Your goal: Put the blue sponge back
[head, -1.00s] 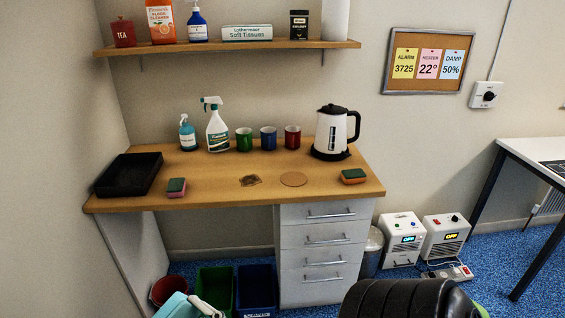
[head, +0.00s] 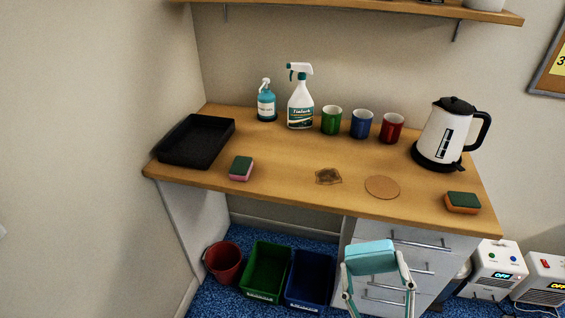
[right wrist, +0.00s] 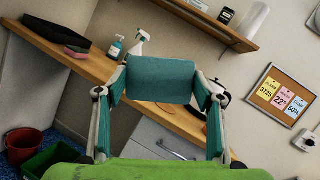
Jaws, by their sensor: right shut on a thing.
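The blue sponge (head: 370,246) is light blue with a darker teal face. My right gripper (head: 376,262) is shut on it, with a pale finger at each end. It is held in front of the drawers, below the desk top's front edge in the head view. In the right wrist view, the sponge (right wrist: 160,82) shows its teal face between the fingertips. The desk top (head: 285,193) carries a green-and-pink sponge (head: 241,168) on the left and a green-and-orange sponge (head: 462,203) on the right. My left gripper is not in view.
A black tray (head: 197,142), soap dispenser (head: 266,102), spray bottle (head: 300,105), several mugs (head: 361,124) and a kettle (head: 442,135) stand on the desk. A brown stain (head: 328,176) and cork coaster (head: 382,187) lie mid-desk. A bucket and bins (head: 265,270) stand below.

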